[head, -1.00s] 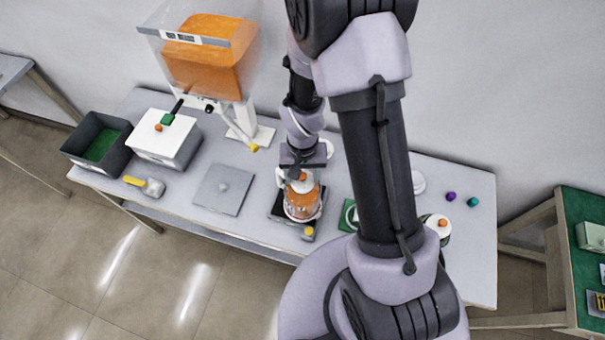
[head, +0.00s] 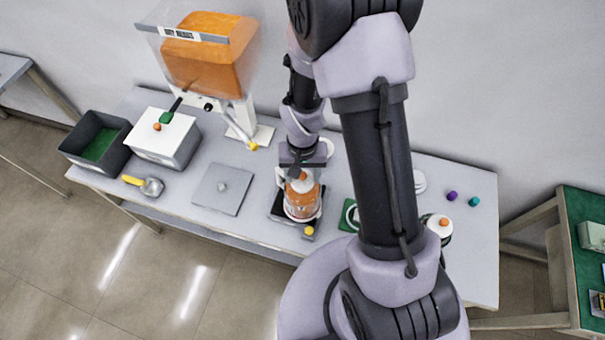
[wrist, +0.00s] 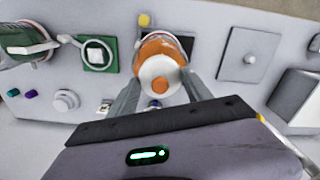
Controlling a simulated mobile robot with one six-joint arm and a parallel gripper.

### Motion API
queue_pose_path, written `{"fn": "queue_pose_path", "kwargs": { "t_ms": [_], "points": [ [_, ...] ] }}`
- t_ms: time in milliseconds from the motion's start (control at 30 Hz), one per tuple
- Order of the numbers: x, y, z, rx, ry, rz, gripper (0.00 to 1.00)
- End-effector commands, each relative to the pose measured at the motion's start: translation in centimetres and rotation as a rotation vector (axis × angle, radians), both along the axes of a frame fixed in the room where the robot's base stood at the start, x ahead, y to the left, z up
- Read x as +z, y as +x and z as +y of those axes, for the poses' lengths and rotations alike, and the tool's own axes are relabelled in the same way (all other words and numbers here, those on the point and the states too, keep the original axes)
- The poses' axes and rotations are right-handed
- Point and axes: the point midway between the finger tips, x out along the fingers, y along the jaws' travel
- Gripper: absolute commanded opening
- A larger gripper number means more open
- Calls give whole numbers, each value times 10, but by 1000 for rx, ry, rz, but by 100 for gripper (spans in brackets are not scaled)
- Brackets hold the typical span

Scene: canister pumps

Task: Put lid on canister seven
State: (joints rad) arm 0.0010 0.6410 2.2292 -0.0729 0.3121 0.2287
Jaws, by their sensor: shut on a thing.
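A canister with orange contents (head: 301,206) stands upright on a black platform (head: 281,213) near the front of the table. It also shows in the wrist view (wrist: 174,44). My gripper (head: 302,170) is above it, pointing down. In the wrist view my gripper (wrist: 160,80) is shut on a white round lid (wrist: 147,72) with an orange knob (wrist: 160,84), one finger on each side. The lid is over the canister's top. I cannot tell whether it touches the rim or is fully seated. No number is readable on the canister.
A hopper of orange material (head: 212,62) stands at the back left. A white box (head: 165,138), a dark bin (head: 75,150), a scoop (head: 150,186) and a grey plate (head: 222,189) lie left. A green pad (wrist: 97,53) and another lidded canister (wrist: 25,40) are close by on the other side.

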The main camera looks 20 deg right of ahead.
Motion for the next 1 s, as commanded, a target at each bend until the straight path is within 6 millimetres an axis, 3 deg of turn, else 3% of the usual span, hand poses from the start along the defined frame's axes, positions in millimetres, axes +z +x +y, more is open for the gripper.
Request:
{"fn": "queue_pose_path", "kwargs": {
  "t_ms": [267, 300, 400, 633, 733, 1000],
  "points": [
    [0, 0, 0, 0, 0, 0, 20],
    [0, 0, 0, 0, 0, 0, 62],
    [0, 0, 0, 0, 0, 1, 81],
    [0, 0, 0, 0, 0, 1, 83],
    [0, 0, 0, 0, 0, 1, 100],
    [2, 0, 0, 0, 0, 1, 100]
  ]
}}
